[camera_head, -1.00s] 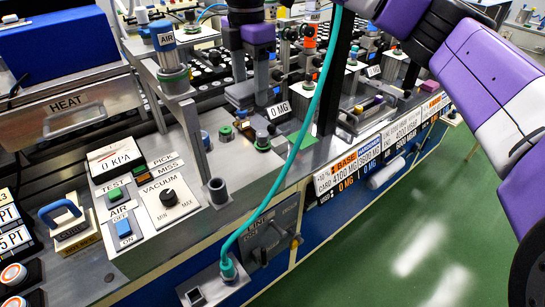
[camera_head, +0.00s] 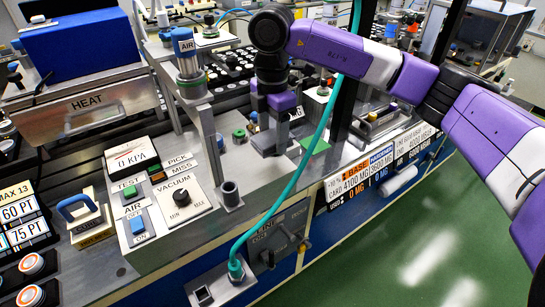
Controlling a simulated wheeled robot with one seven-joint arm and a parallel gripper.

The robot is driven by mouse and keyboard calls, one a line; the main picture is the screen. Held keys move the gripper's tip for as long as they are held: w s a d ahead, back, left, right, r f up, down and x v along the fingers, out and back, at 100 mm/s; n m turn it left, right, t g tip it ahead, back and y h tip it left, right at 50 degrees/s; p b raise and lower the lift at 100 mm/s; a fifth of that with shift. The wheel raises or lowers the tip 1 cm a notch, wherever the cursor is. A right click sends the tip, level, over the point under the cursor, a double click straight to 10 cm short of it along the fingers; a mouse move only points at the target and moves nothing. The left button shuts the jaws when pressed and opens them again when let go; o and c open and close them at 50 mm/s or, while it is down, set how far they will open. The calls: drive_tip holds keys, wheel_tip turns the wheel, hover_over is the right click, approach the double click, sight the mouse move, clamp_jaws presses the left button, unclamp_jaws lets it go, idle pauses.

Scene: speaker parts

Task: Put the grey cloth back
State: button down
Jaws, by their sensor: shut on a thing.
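My gripper (camera_head: 270,122) points down over the bench, left of the teal hose and in front of the racks of dark parts. Its purple body and dark wrist show from the side. A flat grey piece (camera_head: 268,142) sits at the fingertips, and I take it to be the grey cloth. The gripper is shut on it. The fingertips partly merge with the grey piece in this view. I cannot tell whether its lower edge touches the bench top.
A teal hose (camera_head: 318,135) runs up from a socket box (camera_head: 224,285) past my gripper.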

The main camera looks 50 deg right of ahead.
sight(272, 170)
wheel_tip(272, 170, down, 8)
drive_tip(key=shift+r+p, duration=0.1)
drive_tip(key=shift+p, duration=0.5)
drive_tip(key=shift+f+b, duration=0.35)
drive_tip(key=shift+f, duration=0.15)
drive_tip(key=shift+f, duration=0.1)
drive_tip(key=shift+c, duration=2.2)
unclamp_jaws()
drive_tip(key=r, duration=0.2)
drive_tip(key=r+b, duration=0.1)
drive_tip(key=r, duration=0.5)
drive_tip(key=shift+w+a+r, duration=0.15)
drive_tip(key=shift+w+r, duration=0.05)
drive_tip(key=shift+w, duration=0.05)
